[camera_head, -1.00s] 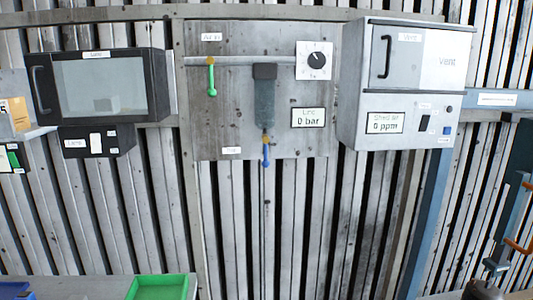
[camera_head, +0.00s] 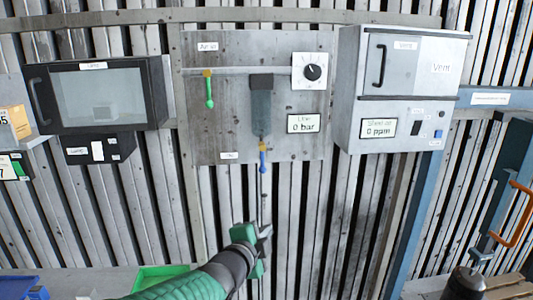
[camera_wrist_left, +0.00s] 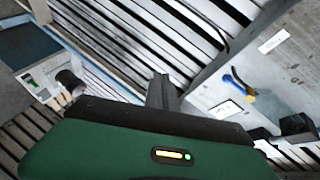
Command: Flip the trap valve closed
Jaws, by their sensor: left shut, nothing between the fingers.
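The trap valve is at the bottom of the wall panel, below a dark grey cylindrical body. Its blue lever (camera_head: 262,161) hangs straight down from a yellow fitting in the head view. The blue lever also shows in the left wrist view (camera_wrist_left: 236,77), right of the fingers and apart from them. My left gripper (camera_head: 266,233) is below the panel and the lever, in front of the slatted wall. Its fingers are shut and empty, and they show at the middle of the left wrist view (camera_wrist_left: 163,92). My right gripper is not in view.
A green-handled valve (camera_head: 209,92) and a dial (camera_head: 312,73) share the panel. A vent cabinet (camera_head: 405,85) stands out at right, a dark glass-fronted box (camera_head: 98,95) at left. A green tray (camera_head: 158,277) lies below. The space between gripper and lever looks clear.

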